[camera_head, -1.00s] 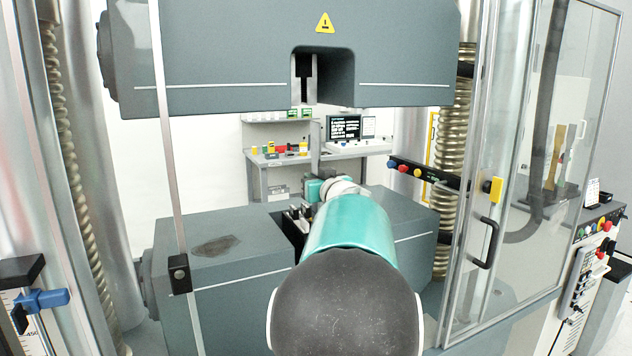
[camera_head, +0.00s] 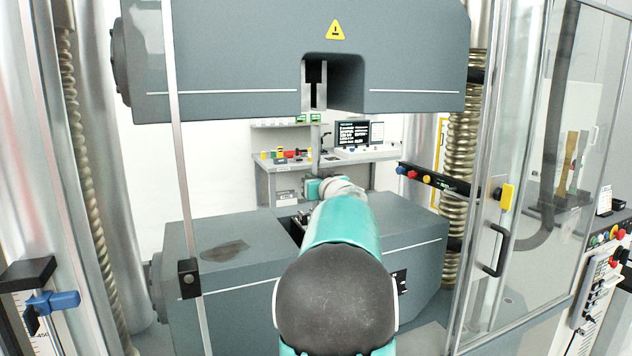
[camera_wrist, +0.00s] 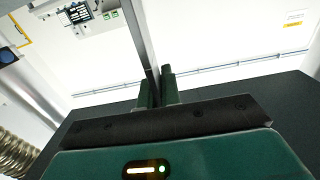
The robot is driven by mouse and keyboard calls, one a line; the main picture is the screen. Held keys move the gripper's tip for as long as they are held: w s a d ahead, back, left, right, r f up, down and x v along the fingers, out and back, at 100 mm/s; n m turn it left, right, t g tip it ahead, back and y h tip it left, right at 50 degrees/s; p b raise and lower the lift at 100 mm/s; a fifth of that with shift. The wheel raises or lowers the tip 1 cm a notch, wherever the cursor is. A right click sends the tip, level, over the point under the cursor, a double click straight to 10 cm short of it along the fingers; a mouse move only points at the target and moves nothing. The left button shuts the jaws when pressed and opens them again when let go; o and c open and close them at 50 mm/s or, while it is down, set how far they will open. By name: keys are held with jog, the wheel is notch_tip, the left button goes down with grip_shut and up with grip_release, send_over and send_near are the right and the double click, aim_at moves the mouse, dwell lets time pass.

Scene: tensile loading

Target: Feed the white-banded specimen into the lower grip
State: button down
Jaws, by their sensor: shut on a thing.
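In the wrist view my gripper (camera_wrist: 159,80) is shut on a thin grey metal strip, which I take to be the specimen (camera_wrist: 142,38). The strip runs up out of the picture from between the green fingers. No white band shows on the visible part. The lower grip (camera_head: 298,218) shows only partly as a dark slot with metal pieces, left of my arm. Whether the specimen is in it cannot be seen.
The upper crosshead (camera_head: 230,60) with its slotted grip (camera_head: 314,82) hangs above my arm. A clear door (camera_head: 530,190) with a black handle stands at the right. A thin metal post (camera_head: 182,170) rises at the left. A bench with a screen (camera_head: 354,134) is behind.

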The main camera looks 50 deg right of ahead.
jog(key=shift+x, duration=2.65)
jog(key=shift+f, duration=0.3)
jog(key=c, duration=1.6)
grip_release()
jog(key=shift+o, duration=0.4)
jog(key=shift+w+f, duration=0.1)
jog(key=shift+f, duration=0.1)
jog(key=v, duration=1.4)
jog(key=shift+r, duration=0.15)
